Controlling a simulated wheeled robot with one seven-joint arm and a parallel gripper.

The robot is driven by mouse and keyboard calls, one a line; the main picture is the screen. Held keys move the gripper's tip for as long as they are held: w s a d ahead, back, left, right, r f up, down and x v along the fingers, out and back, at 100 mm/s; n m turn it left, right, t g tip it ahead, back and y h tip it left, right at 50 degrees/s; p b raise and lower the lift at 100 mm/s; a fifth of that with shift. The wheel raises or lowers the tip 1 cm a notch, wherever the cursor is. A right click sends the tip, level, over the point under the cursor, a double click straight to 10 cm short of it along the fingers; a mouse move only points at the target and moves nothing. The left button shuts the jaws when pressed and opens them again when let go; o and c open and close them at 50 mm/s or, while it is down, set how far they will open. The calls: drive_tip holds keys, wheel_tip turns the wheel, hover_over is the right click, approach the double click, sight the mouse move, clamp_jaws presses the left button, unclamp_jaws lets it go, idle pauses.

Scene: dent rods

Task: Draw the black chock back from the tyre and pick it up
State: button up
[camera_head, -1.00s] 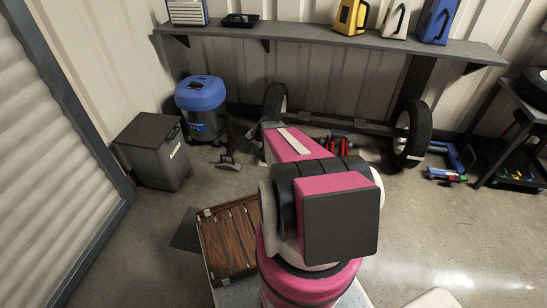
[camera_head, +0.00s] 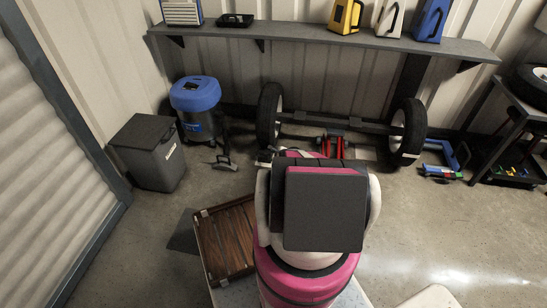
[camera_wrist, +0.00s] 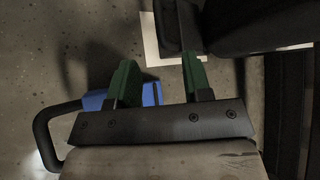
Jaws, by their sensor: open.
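A dark block, which looks like the black chock (camera_wrist: 176,25), is ahead of the fingers near the top edge. It stands beside the dark tyre (camera_wrist: 255,25), over a white sheet (camera_wrist: 150,35); whether it touches the tyre is hard to tell. In the head view, the left tyre (camera_head: 268,115) stands on the floor beneath the shelf. My arm hides the gripper there, and I cannot make out the chock.
A blue piece (camera_wrist: 95,101) with a black loop (camera_wrist: 48,125) lies beside the left finger. In the head view, a red jack (camera_head: 332,145) stands between the wheels, a blue vacuum (camera_head: 197,100) and grey bin (camera_head: 150,153) at left. A wooden crate (camera_head: 225,240) is near my base.

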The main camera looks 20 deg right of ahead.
sight(265, 152)
drive_tip(key=shift+w, duration=0.1)
drive_tip(key=x, duration=1)
drive_tip(key=shift+w+a+f, duration=0.2)
drive_tip(key=shift+f, duration=0.05)
clamp_jaws()
